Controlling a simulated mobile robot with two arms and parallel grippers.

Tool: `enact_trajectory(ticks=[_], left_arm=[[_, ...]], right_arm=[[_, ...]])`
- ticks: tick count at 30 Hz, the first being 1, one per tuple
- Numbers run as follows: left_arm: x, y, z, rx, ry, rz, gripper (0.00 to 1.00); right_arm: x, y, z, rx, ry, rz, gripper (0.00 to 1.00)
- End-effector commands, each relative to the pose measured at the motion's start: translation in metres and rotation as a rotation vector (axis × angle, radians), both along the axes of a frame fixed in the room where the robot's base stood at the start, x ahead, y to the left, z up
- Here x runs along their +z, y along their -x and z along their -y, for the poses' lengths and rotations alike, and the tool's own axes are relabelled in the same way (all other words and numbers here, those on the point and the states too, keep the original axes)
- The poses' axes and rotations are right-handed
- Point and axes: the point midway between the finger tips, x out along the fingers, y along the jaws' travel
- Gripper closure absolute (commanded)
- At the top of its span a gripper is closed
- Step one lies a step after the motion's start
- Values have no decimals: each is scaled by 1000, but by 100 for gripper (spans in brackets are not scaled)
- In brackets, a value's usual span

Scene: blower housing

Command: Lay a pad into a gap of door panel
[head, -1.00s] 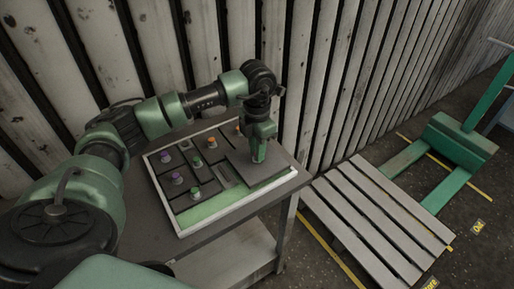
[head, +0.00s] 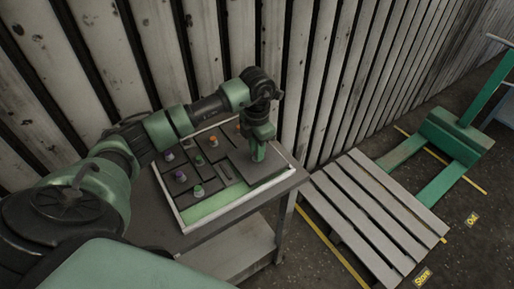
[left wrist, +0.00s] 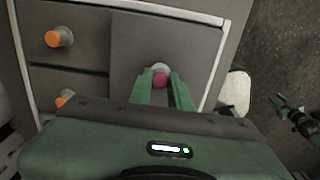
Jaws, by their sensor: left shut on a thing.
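The door panel (head: 222,203) is a light-rimmed tray with a green floor, lying on a table. My left gripper (head: 257,152) is over its right part, pointing down. In the left wrist view its fingers (left wrist: 160,88) are shut on the red knob (left wrist: 160,80) of a large dark grey pad (left wrist: 150,40). The pad (head: 252,170) lies flat in the panel's right part in the head view; whether it is fully down I cannot tell. My right gripper (left wrist: 283,106) shows small at the right of the left wrist view, with its fingers apart.
Several other dark pads with orange, purple and green knobs fill the panel's left and back, one with an orange knob (left wrist: 58,37). A slatted wall stands behind the table (head: 235,228). A wooden pallet (head: 375,215) and a green pallet truck (head: 452,138) are on the right.

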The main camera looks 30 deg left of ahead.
Motion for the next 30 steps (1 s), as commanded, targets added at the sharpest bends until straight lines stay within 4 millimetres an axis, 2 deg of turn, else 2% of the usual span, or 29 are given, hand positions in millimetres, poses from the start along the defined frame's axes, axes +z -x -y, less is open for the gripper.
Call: enact_trajectory(ticks=[5, 10, 15, 18, 24, 30], left_arm=[[8, 0, 4, -48, 1, 6, 100], [38, 3, 20, -260, 4, 23, 100], [73, 19, 49, -707, -1, 40, 100], [84, 34, 67, -1020, -8, 43, 100], [90, 63, 94, -1545, -17, 42, 100], [91, 84, 108, -1877, -18, 35, 100]], right_arm=[[1, 0, -2, -1, -3, 0, 64], [5, 0, -3, -1, -3, 0, 64], [5, 0, -3, -1, -3, -1, 64], [1, 0, -2, 0, -3, -1, 64], [-5, 0, -2, 0, -3, -1, 64], [-9, 0, -1, 1, -2, -1, 64]])
